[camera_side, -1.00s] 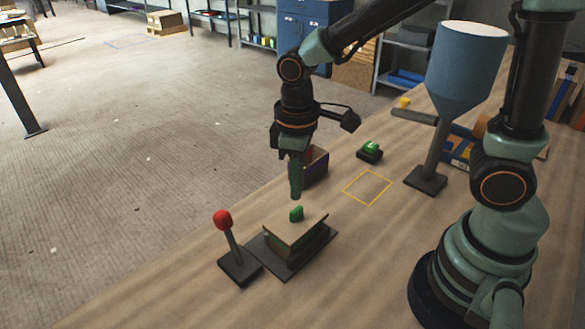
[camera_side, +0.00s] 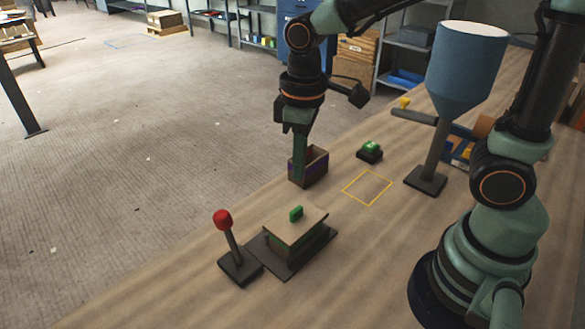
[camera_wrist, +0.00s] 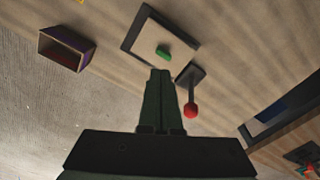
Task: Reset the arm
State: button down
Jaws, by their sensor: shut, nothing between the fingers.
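My gripper (camera_side: 299,178) is shut and empty, pointing down in the side view. In that view its fingers overlap the open box (camera_side: 318,166) with purple on its side. In the wrist view the shut fingers (camera_wrist: 160,75) point toward a mould (camera_wrist: 150,48) with a green handle, and the box (camera_wrist: 64,50) is off to the left. The mould (camera_side: 292,233) sits on a dark base plate in the side view, its green handle (camera_side: 296,213) on top. The gripper is apart from the mould.
A red-knobbed lever (camera_side: 223,219) stands left of the mould; it also shows in the wrist view (camera_wrist: 190,110). A yellow outlined square (camera_side: 367,188) on the table is empty. A green button (camera_side: 370,147) is behind it. A blue hopper (camera_side: 464,75) stands to the right.

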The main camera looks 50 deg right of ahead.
jog(key=s+d+r+m+t, duration=0.2)
jog(key=d+r+m+t, duration=0.3)
jog(key=d+r, duration=0.2)
jog(key=shift+s+d+m, duration=0.2)
jog(key=shift+d+m, duration=0.1)
jog(key=shift+d, duration=0.85)
